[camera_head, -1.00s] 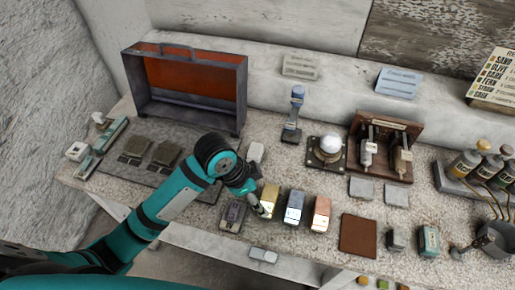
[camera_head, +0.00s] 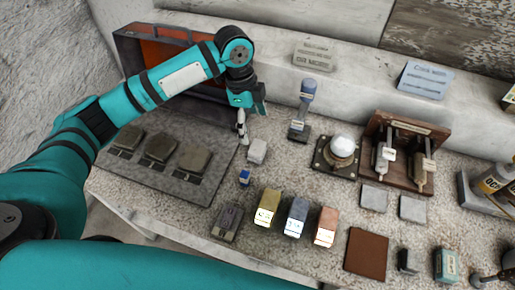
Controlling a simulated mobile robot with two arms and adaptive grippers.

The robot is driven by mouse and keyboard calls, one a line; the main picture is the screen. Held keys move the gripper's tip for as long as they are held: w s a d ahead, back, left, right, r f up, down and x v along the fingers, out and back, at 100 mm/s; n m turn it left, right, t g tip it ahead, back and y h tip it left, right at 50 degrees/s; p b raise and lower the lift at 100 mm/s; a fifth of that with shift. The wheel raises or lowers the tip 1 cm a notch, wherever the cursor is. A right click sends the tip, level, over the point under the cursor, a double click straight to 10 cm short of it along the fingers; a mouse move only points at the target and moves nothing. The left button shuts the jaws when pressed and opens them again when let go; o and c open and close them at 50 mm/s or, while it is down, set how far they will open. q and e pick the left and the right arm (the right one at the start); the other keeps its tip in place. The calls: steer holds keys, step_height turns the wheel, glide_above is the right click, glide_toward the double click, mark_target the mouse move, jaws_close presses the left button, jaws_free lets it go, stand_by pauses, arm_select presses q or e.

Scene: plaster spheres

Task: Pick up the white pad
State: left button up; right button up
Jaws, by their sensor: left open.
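The white pad (camera_head: 257,151) is a small pale block with rounded edges. It lies on the speckled table just right of the dark mat's corner. My left gripper (camera_head: 242,132) points down close beside the pad, at its upper left. Its fingers look small here, and it is open with nothing seen between them. I cannot tell whether a finger touches the pad. The pad is mostly in plain sight. My right gripper does not show.
A small blue block (camera_head: 244,177) lies below the pad. Yellow (camera_head: 267,208), silver-blue (camera_head: 296,216) and copper (camera_head: 326,227) blocks stand in front. A blue-topped stamp (camera_head: 301,110) and a white sphere on a stand (camera_head: 342,147) are to the right. An orange-backed case (camera_head: 150,53) stands behind my arm.

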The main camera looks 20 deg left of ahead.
mark_target(257, 147)
arm_select(q)
steer(key=f, duration=0.4)
steer(key=d+f+p, duration=0.1)
steer(key=f, duration=0.1)
steer(key=shift+f, duration=0.25)
steer(key=f, duration=0.2)
steer(key=f+p, duration=0.1)
steer(key=f, duration=0.1)
steer(key=shift+w+d, duration=0.15)
steer(key=shift+d, duration=0.05)
steer(key=shift+d+f, duration=0.1)
steer(key=shift+f, duration=0.55)
steer(key=c, duration=1.1)
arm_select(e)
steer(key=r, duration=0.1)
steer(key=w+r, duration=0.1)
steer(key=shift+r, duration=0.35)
arm_select(q)
steer(key=shift+r, duration=0.1)
step_height(257, 147, up, 10)
steer(key=shift+f+b, duration=0.1)
steer(key=shift+b, duration=0.55)
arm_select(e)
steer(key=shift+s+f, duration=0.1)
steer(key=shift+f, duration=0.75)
arm_select(q)
steer(key=o, duration=0.4)
steer(key=c, duration=0.7)
